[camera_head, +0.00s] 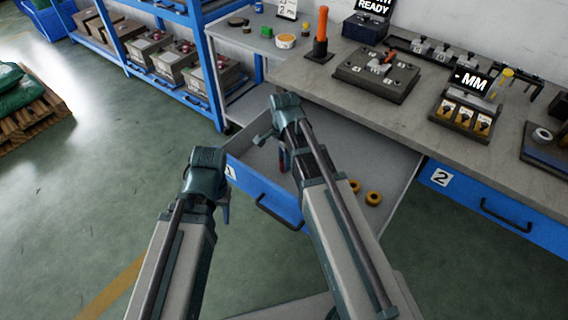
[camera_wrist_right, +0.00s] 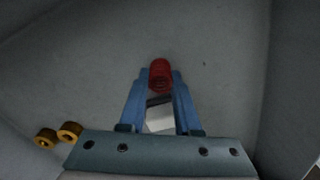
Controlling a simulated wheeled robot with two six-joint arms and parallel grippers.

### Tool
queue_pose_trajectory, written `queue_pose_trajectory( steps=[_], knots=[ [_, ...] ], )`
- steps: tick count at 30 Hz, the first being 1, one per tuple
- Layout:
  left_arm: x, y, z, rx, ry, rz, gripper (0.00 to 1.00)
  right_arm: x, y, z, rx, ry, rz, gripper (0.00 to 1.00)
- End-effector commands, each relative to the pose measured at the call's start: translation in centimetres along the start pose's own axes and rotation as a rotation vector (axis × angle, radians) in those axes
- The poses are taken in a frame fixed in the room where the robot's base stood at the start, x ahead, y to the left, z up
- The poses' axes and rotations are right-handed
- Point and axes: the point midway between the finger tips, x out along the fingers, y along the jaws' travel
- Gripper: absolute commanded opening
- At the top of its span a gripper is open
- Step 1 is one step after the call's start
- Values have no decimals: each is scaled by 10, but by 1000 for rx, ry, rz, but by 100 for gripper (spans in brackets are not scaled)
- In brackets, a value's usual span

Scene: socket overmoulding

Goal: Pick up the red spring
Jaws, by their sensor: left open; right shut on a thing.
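The red spring (camera_wrist_right: 160,73) shows between the fingertips of my right gripper (camera_wrist_right: 160,82) in the right wrist view. The gripper is shut on it, inside the open drawer. Its height above the drawer floor is hard to judge. In the head view, my right gripper (camera_head: 284,162) is over the drawer's left part, and its arm covers much of the drawer. My left gripper (camera_head: 225,200) is open and empty, in front of the drawer's left end and outside it.
The open blue drawer (camera_head: 248,190) has walls around my right gripper. Yellow rings (camera_head: 373,198) lie in it, right of my arm. The workbench (camera_head: 330,95) above carries a grey fixture block (camera_head: 376,76) and a switch panel (camera_head: 464,115). A blue shelf rack (camera_head: 205,60) stands behind left.

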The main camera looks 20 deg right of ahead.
Motion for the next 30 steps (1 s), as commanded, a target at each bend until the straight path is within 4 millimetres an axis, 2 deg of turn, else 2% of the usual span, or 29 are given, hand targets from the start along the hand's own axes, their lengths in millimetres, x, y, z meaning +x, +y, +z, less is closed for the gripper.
queue_pose_trajectory(
  steps=[5,11,24,30],
  knots=[
    [-3,0,0,0,0,0,45,-3,0,0,0,0,0,0],
    [-19,-2,1,0,0,0,45,-19,0,0,0,0,0,0],
    [-84,-8,5,0,0,0,45,-85,0,0,0,0,0,0],
    [-100,-10,6,-1,0,0,45,-100,0,0,0,0,0,0]
  ],
)
